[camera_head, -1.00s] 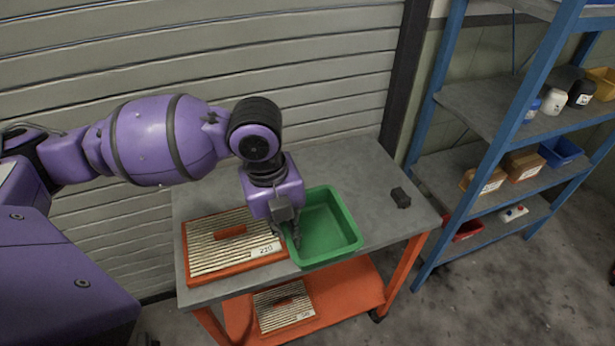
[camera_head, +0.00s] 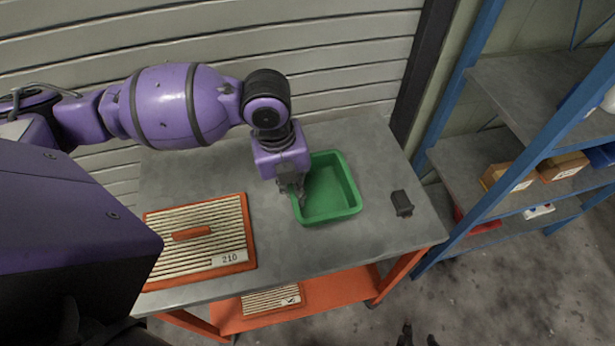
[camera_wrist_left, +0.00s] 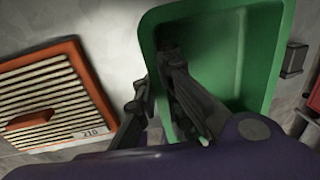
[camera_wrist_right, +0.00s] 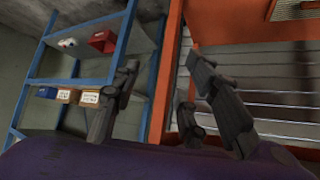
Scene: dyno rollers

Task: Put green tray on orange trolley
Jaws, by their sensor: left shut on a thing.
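The green tray (camera_head: 340,213) is over the back middle of the orange trolley's (camera_head: 300,250) grey top, to the right of the ribbed panel. I cannot tell if it rests on the top or is slightly raised. My left gripper (camera_head: 293,192) is shut on the tray's left wall, with its fingers on either side of the rim. In the left wrist view the tray (camera_wrist_left: 274,60) looks empty, with part of its inside hidden by a finger. My right gripper (camera_wrist_right: 162,70) is open and empty, beside an orange frame.
A small dark block (camera_head: 402,203) lies on the right. A similar panel (camera_head: 270,301) is on the lower orange shelf. A blue rack (camera_head: 450,135) with bins stands on the right.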

